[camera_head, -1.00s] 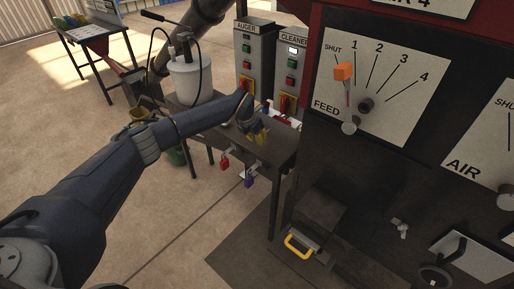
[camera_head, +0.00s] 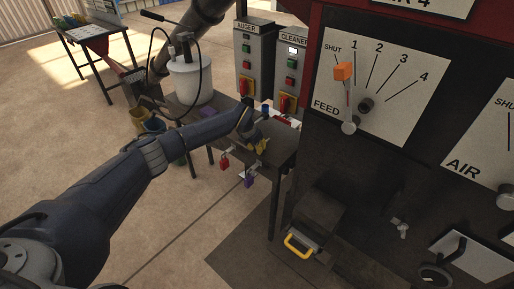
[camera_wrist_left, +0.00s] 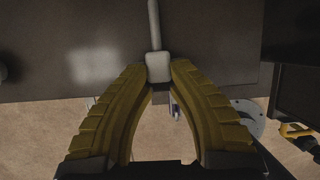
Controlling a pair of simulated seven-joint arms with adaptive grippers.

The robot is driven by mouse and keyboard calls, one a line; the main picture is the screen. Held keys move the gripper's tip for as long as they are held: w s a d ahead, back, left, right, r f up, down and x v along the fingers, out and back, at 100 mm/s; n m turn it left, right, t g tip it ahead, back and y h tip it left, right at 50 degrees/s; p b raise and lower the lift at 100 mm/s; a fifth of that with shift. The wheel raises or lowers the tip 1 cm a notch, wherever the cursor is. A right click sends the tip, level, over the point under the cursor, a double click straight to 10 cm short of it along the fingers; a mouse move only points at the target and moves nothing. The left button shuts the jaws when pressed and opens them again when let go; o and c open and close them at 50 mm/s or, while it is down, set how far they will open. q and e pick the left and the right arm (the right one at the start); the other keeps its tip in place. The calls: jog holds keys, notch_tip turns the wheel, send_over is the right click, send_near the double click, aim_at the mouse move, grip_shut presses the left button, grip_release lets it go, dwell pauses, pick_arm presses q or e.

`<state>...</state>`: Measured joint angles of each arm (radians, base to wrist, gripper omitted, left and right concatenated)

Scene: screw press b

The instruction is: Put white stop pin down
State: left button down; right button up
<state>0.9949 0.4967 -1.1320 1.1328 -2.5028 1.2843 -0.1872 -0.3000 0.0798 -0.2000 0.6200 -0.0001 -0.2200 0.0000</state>
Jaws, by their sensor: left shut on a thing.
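The white stop pin (camera_wrist_left: 154,26) shows in the left wrist view, with its blocky white head (camera_wrist_left: 158,68) between my yellow fingertips. My left gripper (camera_wrist_left: 158,72) is shut on that head, and the shaft points away over the dark surface of the bench. In the head view my left gripper (camera_head: 262,146) is at the front edge of the dark bench (camera_head: 284,153). The pin cannot be made out there. Whether the pin touches the bench is not clear. My right gripper is not in view.
A red padlock (camera_head: 224,163) and a purple padlock (camera_head: 249,181) hang at the bench's front edge. A white pail (camera_head: 191,80) stands on the bench's left. The AUGER control box (camera_head: 251,60) rises behind. The FEED panel (camera_head: 378,90) is to the right.

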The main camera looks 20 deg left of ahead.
pick_arm(q)
jog(key=shift+f, duration=0.15)
jog(key=c, duration=1.3)
grip_release()
jog(key=shift+o, duration=0.2)
jog(key=v, duration=1.2)
jog(key=shift+s, duration=0.1)
